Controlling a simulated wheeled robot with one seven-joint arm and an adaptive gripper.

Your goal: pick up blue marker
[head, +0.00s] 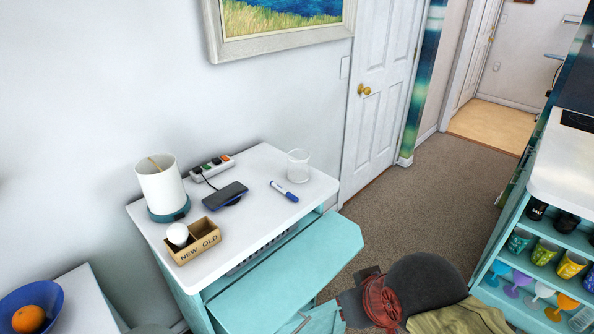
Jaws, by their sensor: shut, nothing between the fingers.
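The blue marker (284,191) lies flat on the white top of the small desk (262,165), toward its right side. It has a white barrel and blue ends, and nothing covers it. My gripper does not show clearly anywhere in the head view.
Near the marker are a clear glass (298,166), a phone on a dark pad (226,195) and a power strip (212,167). A white lamp (162,187) and a wooden NEW/OLD box (194,241) stand left. A teal shelf (290,275) juts below; a dark rounded object (425,283) is in front.

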